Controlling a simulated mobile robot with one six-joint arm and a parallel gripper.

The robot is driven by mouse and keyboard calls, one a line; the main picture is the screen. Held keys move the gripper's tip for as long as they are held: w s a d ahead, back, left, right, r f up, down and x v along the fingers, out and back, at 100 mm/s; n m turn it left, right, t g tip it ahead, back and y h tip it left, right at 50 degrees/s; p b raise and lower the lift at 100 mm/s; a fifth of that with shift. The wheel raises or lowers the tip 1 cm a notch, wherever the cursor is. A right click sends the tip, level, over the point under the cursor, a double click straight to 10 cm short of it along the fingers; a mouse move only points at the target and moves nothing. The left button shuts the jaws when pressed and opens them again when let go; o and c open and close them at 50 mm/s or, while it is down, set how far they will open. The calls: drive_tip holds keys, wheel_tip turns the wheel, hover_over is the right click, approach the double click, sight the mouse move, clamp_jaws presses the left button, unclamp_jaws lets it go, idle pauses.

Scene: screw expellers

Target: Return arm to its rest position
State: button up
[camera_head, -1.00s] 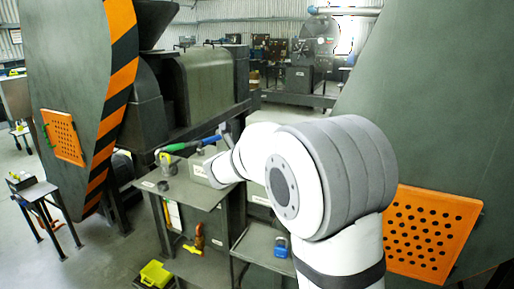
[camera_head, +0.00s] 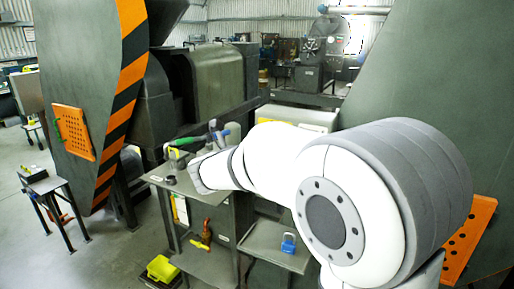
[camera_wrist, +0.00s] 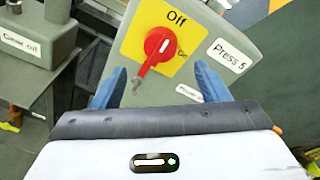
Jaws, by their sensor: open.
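My gripper (camera_wrist: 160,85) shows in the wrist view with its two blue fingers apart and nothing held between them. Beyond the fingers is a red rotary switch (camera_wrist: 158,48) on a yellow plate marked "Off", on a grey-green box labelled "Press 5" (camera_wrist: 230,55). The fingers look apart from the switch, but the exact distance is unclear. In the head view my white and grey arm reaches forward over the workbench (camera_head: 208,193), and I cannot make out the gripper there clearly.
A blue padlock (camera_head: 289,243) sits on a low shelf, and a yellow bin (camera_head: 161,269) is on the floor. Large dark machines stand on both sides. Open floor shows at the left.

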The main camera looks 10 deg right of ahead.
drive_tip(key=s+d+f+m+g+y, duration=0.1)
drive_tip(key=s+d+f+m+g, duration=0.35)
drive_tip(key=s+m, duration=0.35)
drive_tip(key=s+d+f+m+g+y, duration=0.1)
drive_tip(key=s+d+f+m+g, duration=0.2)
drive_tip(key=s+d+m, duration=0.4)
drive_tip(key=s+a+f+m+g+y, duration=0.1)
drive_tip(key=s+a+f+m+y, duration=0.2)
drive_tip(key=s+m, duration=0.5)
drive_tip(key=s+a+f+m+g+y+b, duration=0.1)
drive_tip(key=s+a+f+m+y, duration=0.3)
drive_tip(key=s+m, duration=0.5)
drive_tip(key=f+m, duration=0.1)
drive_tip(key=m, duration=0.2)
drive_tip(key=shift+a+m+y, duration=0.15)
drive_tip(key=shift+m+y, duration=0.15)
drive_tip(key=shift+m, duration=0.1)
